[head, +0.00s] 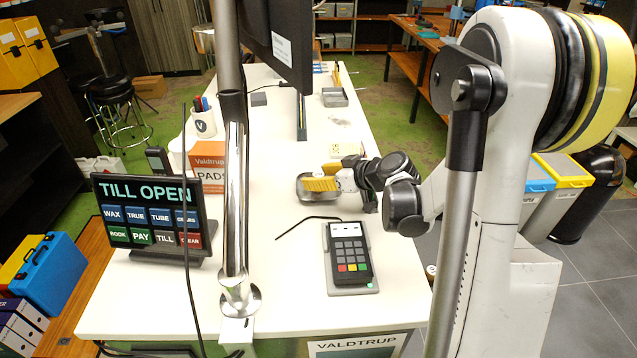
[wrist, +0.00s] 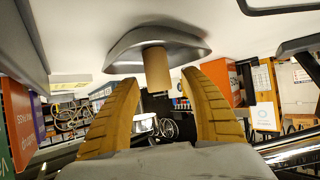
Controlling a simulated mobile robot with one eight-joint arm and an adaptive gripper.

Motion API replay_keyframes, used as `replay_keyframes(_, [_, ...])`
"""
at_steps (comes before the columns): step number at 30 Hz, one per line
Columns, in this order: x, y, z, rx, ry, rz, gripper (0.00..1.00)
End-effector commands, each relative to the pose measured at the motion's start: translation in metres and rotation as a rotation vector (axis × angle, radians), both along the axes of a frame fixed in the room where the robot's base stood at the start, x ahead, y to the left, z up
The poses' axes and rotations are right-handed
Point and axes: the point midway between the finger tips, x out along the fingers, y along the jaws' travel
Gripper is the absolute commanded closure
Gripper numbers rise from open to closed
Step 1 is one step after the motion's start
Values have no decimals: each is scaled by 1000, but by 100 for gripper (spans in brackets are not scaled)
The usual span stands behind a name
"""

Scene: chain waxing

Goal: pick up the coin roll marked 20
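A tan cylindrical roll (wrist: 157,70) stands in a grey dish (wrist: 190,42) in the wrist view, where the scene appears upside down. No number can be read on the roll, so I cannot tell if it is marked 20. My gripper (wrist: 160,84) is open, its yellow-brown fingers on either side of the roll with a visible gap at each side. In the head view my gripper (head: 320,183) is low over the grey dish (head: 302,195) on the white counter, and the roll cannot be made out there.
A card terminal (head: 348,258) lies on the counter (head: 290,290) in front of the dish. An orange box (head: 208,160), a pen mug (head: 203,122) and a till screen (head: 150,215) stand left. A chrome post (head: 235,190) rises between. The front counter is clear left of the terminal.

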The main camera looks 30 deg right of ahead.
Motion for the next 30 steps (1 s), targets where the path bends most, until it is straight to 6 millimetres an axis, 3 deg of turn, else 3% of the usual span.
replay_keyframes(1, [0,0,0,0,0,0,60])
replay_keyframes(5, [0,0,0,0,0,0,100])
replay_keyframes(20, [0,0,3,0,0,0,100])
replay_keyframes(25, [0,0,20,0,0,0,100])
replay_keyframes(29, [-1,0,47,0,0,0,100])
replay_keyframes(30, [-7,-11,50,-1,0,-5,100])
